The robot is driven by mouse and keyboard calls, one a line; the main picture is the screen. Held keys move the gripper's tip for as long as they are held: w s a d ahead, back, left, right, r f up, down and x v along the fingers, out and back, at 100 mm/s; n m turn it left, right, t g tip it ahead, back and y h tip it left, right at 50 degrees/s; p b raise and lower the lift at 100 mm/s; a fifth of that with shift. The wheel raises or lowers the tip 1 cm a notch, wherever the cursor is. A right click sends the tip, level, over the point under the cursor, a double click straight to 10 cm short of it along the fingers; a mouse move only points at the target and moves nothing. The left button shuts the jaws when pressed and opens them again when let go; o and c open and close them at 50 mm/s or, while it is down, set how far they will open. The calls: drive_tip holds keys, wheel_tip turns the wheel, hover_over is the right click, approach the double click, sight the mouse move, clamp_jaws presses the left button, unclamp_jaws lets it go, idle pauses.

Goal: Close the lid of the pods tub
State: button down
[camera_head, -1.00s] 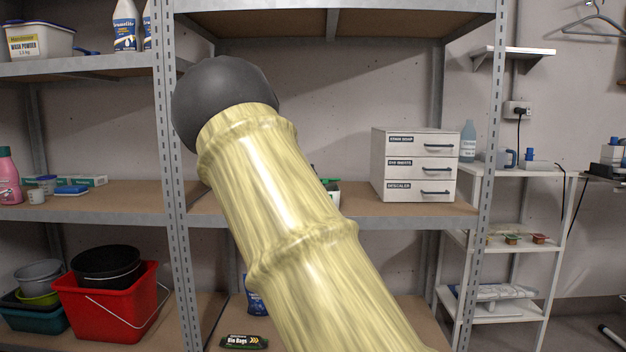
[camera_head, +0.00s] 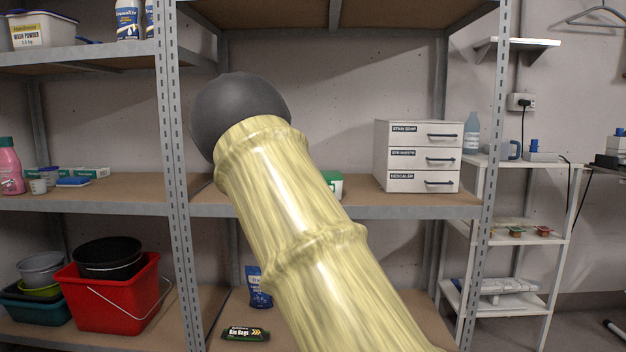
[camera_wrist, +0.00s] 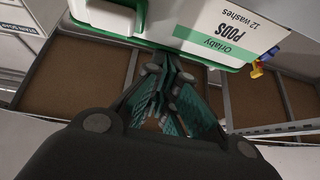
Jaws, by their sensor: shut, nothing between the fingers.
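The pods tub is white with a green edge and shows upside down at the top of the wrist view (camera_wrist: 215,35), with its "PODS" label readable. In the head view a small part of the white and green tub (camera_head: 332,187) shows on the middle shelf, mostly hidden behind my arm. I cannot tell how far its lid is open. My gripper (camera_wrist: 168,74) is shut and empty, with its fingertips close to the tub's green edge. I cannot tell whether they touch. The gripper is hidden in the head view.
A white three-drawer box (camera_head: 417,156) stands right of the tub on the same shelf. A metal upright (camera_head: 176,150) stands to the left. Another shelf (camera_head: 340,12) is above. A red bucket (camera_head: 108,295) and a bin bags pack (camera_head: 246,333) are lower down.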

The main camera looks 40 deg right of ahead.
drive_tip(key=shift+f, duration=0.1)
wheel_tip(320, 180, up, 5)
drive_tip(key=p, duration=0.3)
drive_tip(key=f+p+v, duration=0.1)
drive_tip(key=p+v, duration=0.1)
drive_tip(key=v, duration=0.8)
drive_tip(key=shift+w+f, duration=0.25)
drive_tip(key=shift+f, duration=0.05)
drive_tip(key=shift+d, duration=0.15)
